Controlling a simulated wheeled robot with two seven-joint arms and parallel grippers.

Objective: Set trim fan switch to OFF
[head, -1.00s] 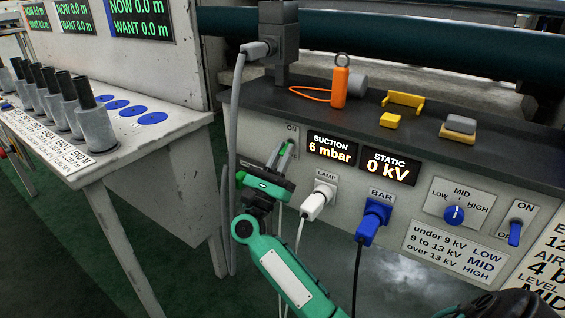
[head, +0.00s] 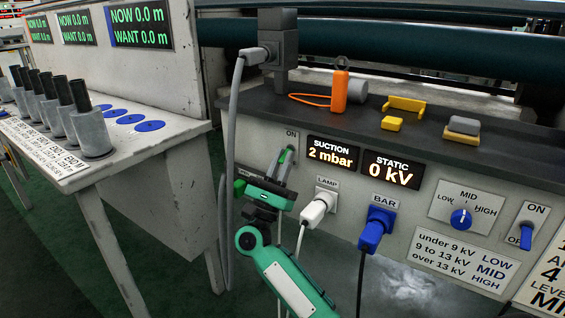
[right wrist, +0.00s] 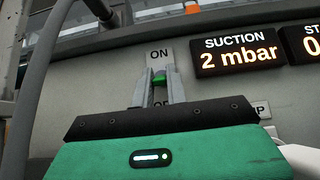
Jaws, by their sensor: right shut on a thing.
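The green-tipped switch (head: 290,155) is on the grey panel under an ON label, left of the suction display (head: 332,152), which reads 2 mbar. My right gripper (head: 286,158) is shut on the switch, its two fingers on either side. In the right wrist view the green part of the switch (right wrist: 159,76) shows between the fingertips. The label below is partly hidden behind the fingers, and I cannot tell for certain which way the lever points. No name plate for the switch is readable. My left gripper is not in view.
A grey cable (head: 234,120) hangs left of the switch. The white lamp plug (head: 317,208) and blue bar plug (head: 377,229) are close on the right. Further right are a blue dial (head: 460,219) and blue switch (head: 526,236).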

